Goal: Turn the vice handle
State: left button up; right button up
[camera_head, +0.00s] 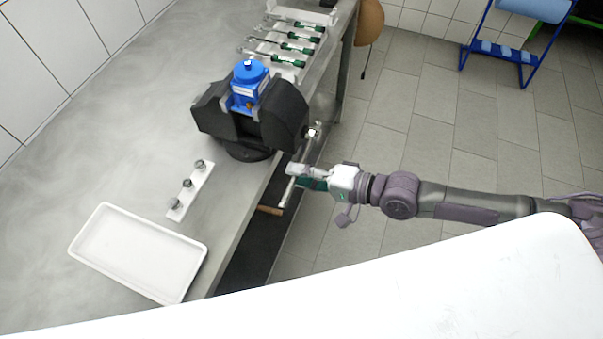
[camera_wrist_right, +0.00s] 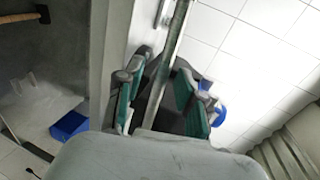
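The black vice (camera_head: 280,118) stands at the edge of the grey workbench in the head view, with a blue pump part (camera_head: 249,86) in its jaws. Its handle (camera_head: 287,192), a thin silver bar, hangs slanted in front of the bench edge. My right gripper (camera_head: 297,176) is at the lower part of this bar. In the right wrist view the handle (camera_wrist_right: 172,50) runs between the two teal-padded fingers of the right gripper (camera_wrist_right: 163,97). The fingers stand apart on either side of the bar, with a visible gap. My left gripper is not in view.
A white tray (camera_head: 190,239) and a white strip with small metal parts (camera_head: 194,186) lie on the bench. Several green-handled tools (camera_head: 292,48) lie beyond the vice. A hammer handle (camera_head: 270,210) shows below the bench edge.

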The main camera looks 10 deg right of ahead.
jog(key=shift+w+a, duration=0.15)
jog(key=shift+a, duration=0.15)
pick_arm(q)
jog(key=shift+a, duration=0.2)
pick_arm(e)
jog(key=v, duration=1.2)
jog(key=shift+d, duration=0.3)
